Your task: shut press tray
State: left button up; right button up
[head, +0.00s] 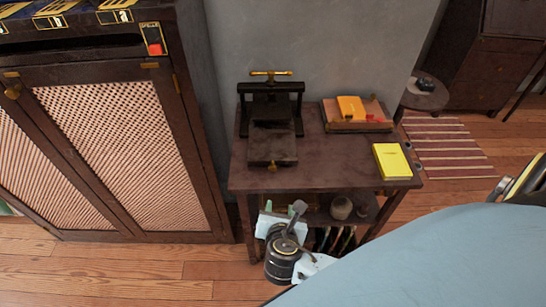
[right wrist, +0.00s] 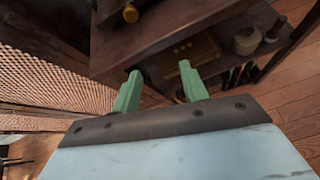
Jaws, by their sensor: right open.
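The dark book press (head: 270,100) stands at the back left of the small wooden table, with a brass handle bar on top. Its tray (head: 270,148) sticks out forward towards the table's front edge, with a small brass knob (head: 272,167) on its front. In the right wrist view the knob (right wrist: 130,13) shows at the top left. My right gripper (head: 297,208) is in front of and below the table's front edge, apart from the tray. In the right wrist view its two green fingers (right wrist: 160,72) are spread and empty. My left gripper is not in view.
A wooden board with an orange book (head: 351,107) and a yellow book (head: 392,160) lie on the table's right. Jars (head: 341,208) and a box (right wrist: 190,50) sit on the shelf below. A lattice-door cabinet (head: 120,140) stands close on the left.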

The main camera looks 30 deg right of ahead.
aim_at(273, 169)
notch_tip(273, 169, up, 6)
jog(key=w+a+n+t, duration=0.1)
jog(key=w+n+t, duration=0.1)
jog(key=n, duration=0.1)
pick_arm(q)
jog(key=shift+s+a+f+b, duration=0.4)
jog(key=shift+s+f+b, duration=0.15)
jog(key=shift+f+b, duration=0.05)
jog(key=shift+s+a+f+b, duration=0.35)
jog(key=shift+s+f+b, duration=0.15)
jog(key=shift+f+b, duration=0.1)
pick_arm(e)
jog(key=shift+h, duration=0.3)
jog(key=x, duration=1.3)
jog(key=shift+s+f, duration=0.25)
jog(key=shift+f, duration=0.15)
grip_shut()
